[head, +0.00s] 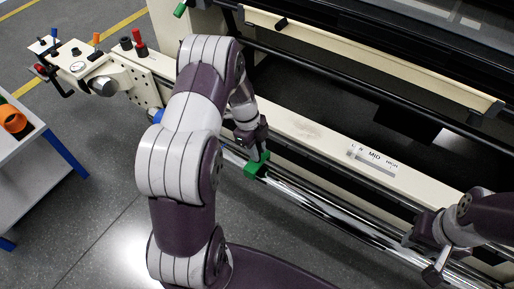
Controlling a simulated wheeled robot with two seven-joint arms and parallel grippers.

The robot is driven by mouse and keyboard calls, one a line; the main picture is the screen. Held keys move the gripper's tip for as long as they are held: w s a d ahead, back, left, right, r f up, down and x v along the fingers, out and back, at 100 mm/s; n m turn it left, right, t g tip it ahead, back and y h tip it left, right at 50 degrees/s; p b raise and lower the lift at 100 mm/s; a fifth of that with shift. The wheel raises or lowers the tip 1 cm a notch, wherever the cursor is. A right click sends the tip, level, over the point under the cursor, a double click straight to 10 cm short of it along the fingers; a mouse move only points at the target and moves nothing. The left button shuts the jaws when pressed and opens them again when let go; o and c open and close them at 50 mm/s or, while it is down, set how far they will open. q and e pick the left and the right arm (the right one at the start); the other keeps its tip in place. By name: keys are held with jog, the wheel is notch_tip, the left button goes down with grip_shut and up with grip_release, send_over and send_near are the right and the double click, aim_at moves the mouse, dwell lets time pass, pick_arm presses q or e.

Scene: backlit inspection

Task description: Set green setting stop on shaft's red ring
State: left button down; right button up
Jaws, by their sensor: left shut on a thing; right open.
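The green setting stop (256,168) sits at the chrome shaft (318,205), near the middle of the head view. My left gripper (260,153) reaches down from above and is shut on the stop. I cannot tell how closely the stop seats on the shaft. I cannot make out a red ring on the visible part of the shaft; my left arm hides part of the machine to the left. My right gripper (421,257) is open and empty at the lower right, close to the shaft's right part.
A cream beam (310,134) with a LOW/MID/HIGH scale (373,159) runs behind the shaft. A bracket with coloured knobs (92,62) is at the upper left. A white cart (30,165) with an orange part (12,119) stands at the left edge. Floor in front is clear.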

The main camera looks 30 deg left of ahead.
pick_arm(q)
jog(key=shift+f+b, duration=1)
jog(key=shift+f, duration=0.35)
jog(key=shift+r, duration=0.1)
jog(key=c, duration=0.8)
grip_release()
jog(key=p+v, duration=0.4)
jog(key=v, duration=0.8)
jog(key=shift+r+p, duration=0.3)
jog(key=shift+p, duration=0.1)
